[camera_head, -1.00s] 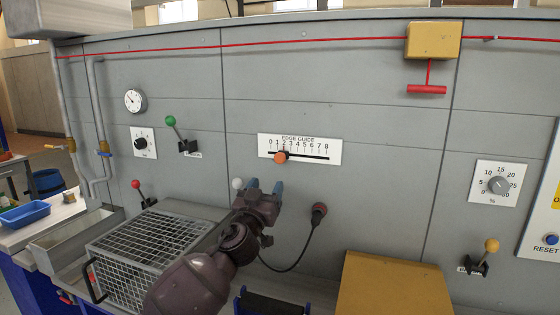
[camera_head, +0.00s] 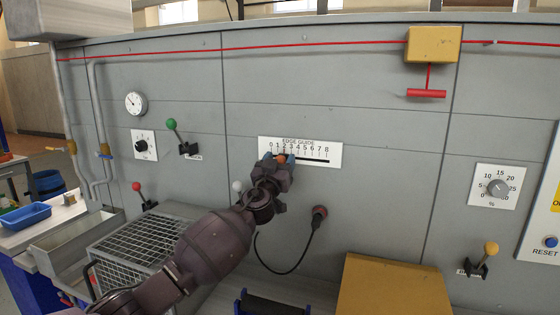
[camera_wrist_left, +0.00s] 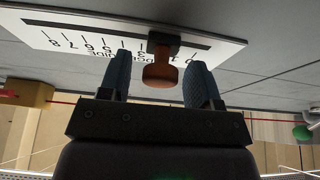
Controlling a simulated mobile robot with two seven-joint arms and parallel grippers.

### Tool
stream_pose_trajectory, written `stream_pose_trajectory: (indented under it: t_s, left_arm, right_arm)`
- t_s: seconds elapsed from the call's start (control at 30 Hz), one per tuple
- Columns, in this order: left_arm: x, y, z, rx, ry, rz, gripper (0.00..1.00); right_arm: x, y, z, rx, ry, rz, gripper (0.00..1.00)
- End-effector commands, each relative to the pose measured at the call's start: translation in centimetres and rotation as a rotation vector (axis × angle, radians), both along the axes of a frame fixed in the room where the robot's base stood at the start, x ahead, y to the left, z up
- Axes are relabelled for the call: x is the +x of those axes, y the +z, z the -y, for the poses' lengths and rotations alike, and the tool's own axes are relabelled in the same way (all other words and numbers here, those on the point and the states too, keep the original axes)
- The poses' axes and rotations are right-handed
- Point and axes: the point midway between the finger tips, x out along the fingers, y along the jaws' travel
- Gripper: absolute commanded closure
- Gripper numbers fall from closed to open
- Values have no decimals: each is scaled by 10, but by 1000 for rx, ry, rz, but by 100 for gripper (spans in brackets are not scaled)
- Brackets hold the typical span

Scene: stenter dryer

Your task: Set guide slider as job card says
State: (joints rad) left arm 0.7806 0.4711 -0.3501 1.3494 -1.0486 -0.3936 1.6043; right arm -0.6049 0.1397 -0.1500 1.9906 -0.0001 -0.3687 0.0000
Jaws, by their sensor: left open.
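The edge guide panel (camera_head: 325,147) is a white plate on the grey machine wall, with a scale from 0 to 8 and a black slot. Its orange slider knob (camera_head: 281,159) sits near the low end, around 1 to 2; the exact mark is hidden by my gripper. My left gripper (camera_head: 278,160) is at the knob, open. In the left wrist view the orange knob (camera_wrist_left: 160,68) stands between the two blue fingertips (camera_wrist_left: 160,80), with a gap on each side. The panel (camera_wrist_left: 75,33) appears upside down there. My right gripper is not in view. No job card is recognisable.
A red pull handle (camera_head: 427,93) hangs from a yellow box at upper right. A black cable with a red plug (camera_head: 319,211) hangs below the panel. A wire-mesh box (camera_head: 130,245) and a yellow cover (camera_head: 388,285) stand below. Green-knobbed (camera_head: 171,123) and yellow-knobbed (camera_head: 491,248) levers flank the panel.

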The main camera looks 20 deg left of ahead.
Motion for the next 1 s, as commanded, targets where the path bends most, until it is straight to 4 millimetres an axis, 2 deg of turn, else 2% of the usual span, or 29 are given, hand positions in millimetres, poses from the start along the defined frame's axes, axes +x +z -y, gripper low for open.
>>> stream_pose_trajectory:
  t_s: [0.37, 0.73, 0.87, 1.0]
  left_arm:
    - [3, 1, 1, 0, 0, 0, 44]
    - [3, 1, 0, 0, 0, 0, 100]
    - [3, 1, 1, -1, 0, 0, 100]
    - [3, 0, 14, -4, -4, 2, 100]
  right_arm:
    - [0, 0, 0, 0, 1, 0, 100]
    - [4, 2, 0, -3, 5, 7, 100]
    - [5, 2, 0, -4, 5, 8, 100]
    - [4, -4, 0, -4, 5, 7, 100]
